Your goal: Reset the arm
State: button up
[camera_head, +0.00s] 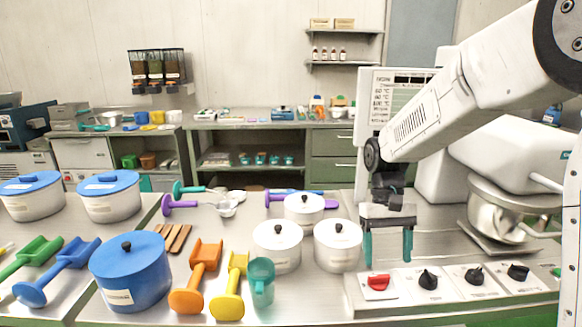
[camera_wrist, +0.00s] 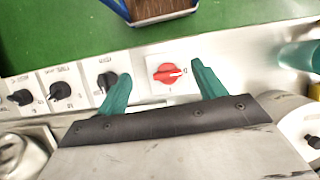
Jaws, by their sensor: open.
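My gripper (camera_head: 388,245) hangs down at the right of the table in the head view, its two teal fingers apart with nothing between them. It is above the back of the control panel (camera_head: 440,308), near the red knob (camera_head: 378,283). In the wrist view my gripper (camera_wrist: 158,88) is open, with the red knob (camera_wrist: 168,73) showing between the fingertips. My white arm reaches in from the upper right. I cannot tell the exact height of the fingertips above the panel.
White lidded pots (camera_head: 337,246) stand left of my gripper. A mixer with a metal bowl (camera_head: 505,215) stands to the right. Black knobs (camera_head: 428,279) line the panel.

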jog(key=s+d+r+t, duration=0.1)
jog(key=s+r+t, duration=0.2)
jog(key=s, duration=0.9)
jog(key=s+d+r+t, duration=0.2)
jog(key=s+r, duration=0.4)
jog(key=s, duration=0.6)
jog(key=shift+t, duration=0.5)
